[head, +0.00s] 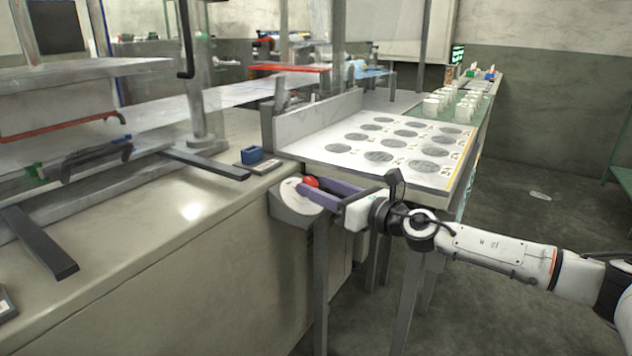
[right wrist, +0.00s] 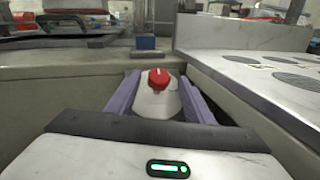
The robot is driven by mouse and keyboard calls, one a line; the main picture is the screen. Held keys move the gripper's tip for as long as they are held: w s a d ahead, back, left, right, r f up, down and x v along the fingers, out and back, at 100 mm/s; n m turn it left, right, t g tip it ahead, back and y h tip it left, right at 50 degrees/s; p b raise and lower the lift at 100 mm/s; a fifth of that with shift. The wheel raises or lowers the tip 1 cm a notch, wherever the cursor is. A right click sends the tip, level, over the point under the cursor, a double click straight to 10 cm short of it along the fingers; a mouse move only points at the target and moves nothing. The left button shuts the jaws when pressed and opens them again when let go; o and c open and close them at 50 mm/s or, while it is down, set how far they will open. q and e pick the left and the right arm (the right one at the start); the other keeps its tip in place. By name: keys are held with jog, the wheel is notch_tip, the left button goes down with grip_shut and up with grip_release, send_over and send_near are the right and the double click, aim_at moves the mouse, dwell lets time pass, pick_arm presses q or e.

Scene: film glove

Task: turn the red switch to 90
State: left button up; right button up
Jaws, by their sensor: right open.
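The red switch (head: 311,181) is a small round knob on a pale dial plate, on a grey switch box (head: 291,208) at the counter's corner. In the right wrist view the red switch (right wrist: 158,78) has a pale mark on top, and the plate lies below it. My right gripper (head: 318,193) is open, its two purple fingers reaching to the dial. In the right wrist view the fingers (right wrist: 158,92) stand apart on either side of the knob, with a gap to it. The dial's numbers are too small to read. My left gripper is out of view.
A white table (head: 440,180) with grey discs adjoins the box at the right. A small blue block (head: 252,155) sits on the metal counter (head: 150,235) behind it. White cups (head: 462,112) stand farther back. The floor at the right is open.

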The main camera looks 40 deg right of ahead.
jog(key=shift+w+a, duration=0.2)
jog(key=shift+w, duration=0.4)
